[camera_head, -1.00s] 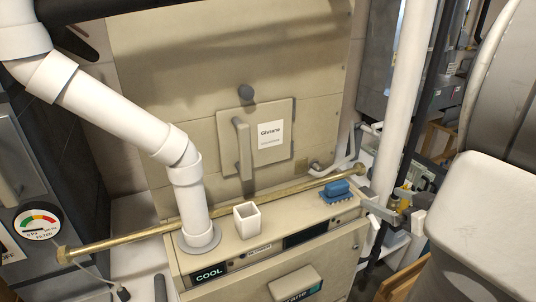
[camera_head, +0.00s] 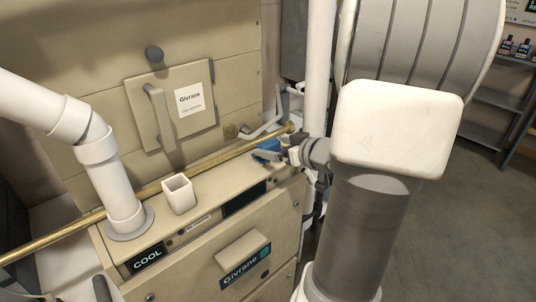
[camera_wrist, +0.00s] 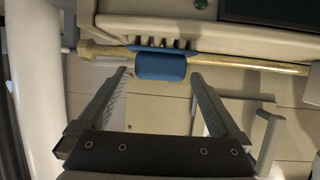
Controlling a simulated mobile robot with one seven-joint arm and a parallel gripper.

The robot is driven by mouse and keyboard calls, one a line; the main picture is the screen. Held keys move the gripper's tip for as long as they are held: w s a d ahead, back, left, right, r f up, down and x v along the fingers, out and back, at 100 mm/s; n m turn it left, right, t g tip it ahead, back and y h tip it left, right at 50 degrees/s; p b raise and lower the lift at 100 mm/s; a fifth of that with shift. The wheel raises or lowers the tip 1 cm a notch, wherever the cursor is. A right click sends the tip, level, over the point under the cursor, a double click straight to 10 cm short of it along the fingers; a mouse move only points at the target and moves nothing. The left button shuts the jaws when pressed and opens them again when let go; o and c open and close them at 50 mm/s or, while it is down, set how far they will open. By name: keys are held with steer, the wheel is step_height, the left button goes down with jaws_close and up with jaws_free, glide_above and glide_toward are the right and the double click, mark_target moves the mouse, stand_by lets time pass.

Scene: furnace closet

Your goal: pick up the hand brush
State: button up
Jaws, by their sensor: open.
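The blue hand brush (camera_head: 268,147) lies at the right end of the beige furnace's top ledge, partly hidden by my gripper (camera_head: 281,154). In the wrist view the brush's rounded blue handle (camera_wrist: 160,66) shows ahead, with its bristle side towards the top of the picture. My gripper (camera_wrist: 160,75) is open, with one fingertip left and one right of the handle. Gaps show between the handle and both fingers, so it is not held.
A brass pipe (camera_head: 224,157) runs along the ledge close to the brush. A white square cup (camera_head: 179,195) stands left on the ledge, beside a white elbow pipe (camera_head: 120,185). A white vertical pipe (camera_head: 319,70) rises behind my gripper.

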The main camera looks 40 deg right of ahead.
mark_target(272, 146)
steer(key=b+x, duration=0.1)
steer(key=x, duration=0.2)
steer(key=shift+w+f, duration=0.3)
steer(key=shift+r, duration=0.1)
steer(key=c, duration=1.2)
